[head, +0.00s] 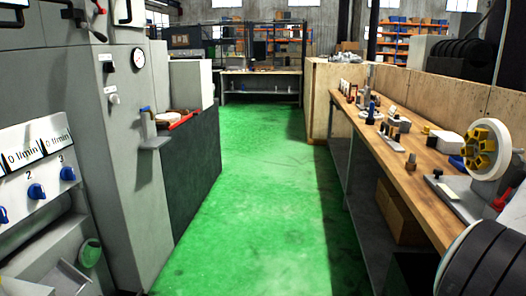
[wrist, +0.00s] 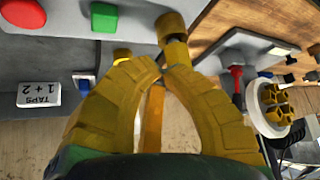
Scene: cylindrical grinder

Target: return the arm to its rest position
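In the wrist view my gripper (wrist: 163,74) shows two curved yellow fingers that bend inward, and their tips come together at the middle. I see no object clearly held between them. An orange-yellow strip (wrist: 153,115) shows in the gap behind the tips; I cannot tell whether it is part of my gripper. A short brownish-yellow cylinder (wrist: 173,28) appears just beyond the tips, and I cannot tell whether they touch it. My gripper cannot be made out in the head view.
The wrist view shows a grey panel with a red button (wrist: 22,12), a green button (wrist: 103,18) and a label (wrist: 38,93). In the head view, a wooden bench (head: 425,152) with a white wheel (head: 504,135) stands right, grey machine cabinets (head: 130,170) left. The green floor (head: 250,200) between is clear.

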